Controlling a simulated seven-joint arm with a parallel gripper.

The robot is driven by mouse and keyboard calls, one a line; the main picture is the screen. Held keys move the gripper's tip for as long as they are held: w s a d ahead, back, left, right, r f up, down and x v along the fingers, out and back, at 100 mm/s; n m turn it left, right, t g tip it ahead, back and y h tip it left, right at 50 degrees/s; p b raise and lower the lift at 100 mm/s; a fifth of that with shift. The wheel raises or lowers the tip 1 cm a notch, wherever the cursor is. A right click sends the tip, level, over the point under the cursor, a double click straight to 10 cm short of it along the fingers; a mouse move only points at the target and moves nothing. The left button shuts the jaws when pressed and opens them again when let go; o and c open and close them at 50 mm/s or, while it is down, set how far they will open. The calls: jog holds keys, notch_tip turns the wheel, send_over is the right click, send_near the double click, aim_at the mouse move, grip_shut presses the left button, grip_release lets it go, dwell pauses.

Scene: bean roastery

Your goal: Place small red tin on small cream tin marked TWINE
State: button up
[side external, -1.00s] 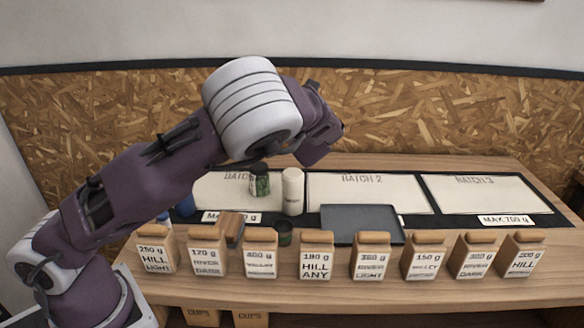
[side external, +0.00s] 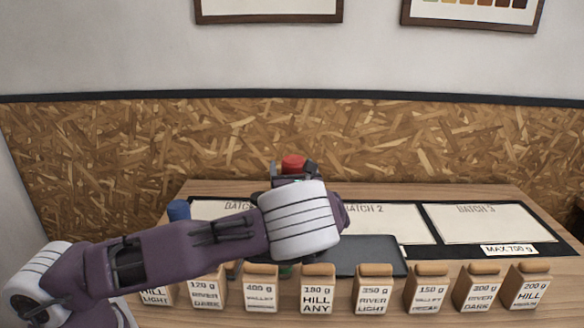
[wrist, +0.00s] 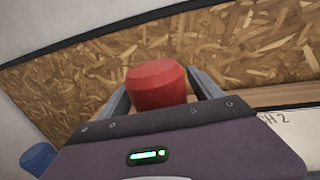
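A small red tin (side external: 293,163) is between the fingers of my gripper (side external: 295,174), above the far part of the bench. In the wrist view the red tin (wrist: 157,84) sits between the two grey fingers (wrist: 160,95), which appear closed on its sides. The tin looks roughly upright in the side view. No tin marked TWINE shows now; my wrist and forearm cover the area where a plain pale cylinder stood earlier. What is under the red tin is hidden.
A blue object (side external: 178,210) stands at the bench's left; it also shows in the wrist view (wrist: 38,158). A dark tray (side external: 370,256) lies right of my wrist. Several labelled bags, including HILL ANY (side external: 318,292), line the front. The BATCH 3 mat (side external: 480,224) is clear.

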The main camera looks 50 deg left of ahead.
jog(key=shift+s+d+r, duration=0.15)
jog(key=shift+s+d, duration=0.05)
jog(key=shift+d, duration=0.1)
jog(key=v, duration=1.1)
jog(key=s+a+f+n+g+h, duration=0.1)
jog(key=s+a+n+g+h, duration=0.45)
jog(key=s+n+g, duration=0.55)
jog(key=s+d+r+n+t+h, duration=0.2)
jog(key=s+d+r+n+h, duration=0.1)
jog(key=s, duration=0.3)
jog(key=s+d+r+n+t+h, duration=0.2)
jog(key=s+d+r+n+h, duration=0.1)
jog(key=s+n, duration=0.3)
jog(key=s+d+r+n+t+h, duration=0.2)
jog(key=s+d+r+n+h, duration=0.1)
jog(key=s, duration=0.4)
jog(key=shift+s+d+n, duration=0.25)
jog(key=shift+d+n, duration=0.55)
jog(key=shift+n, duration=0.3)
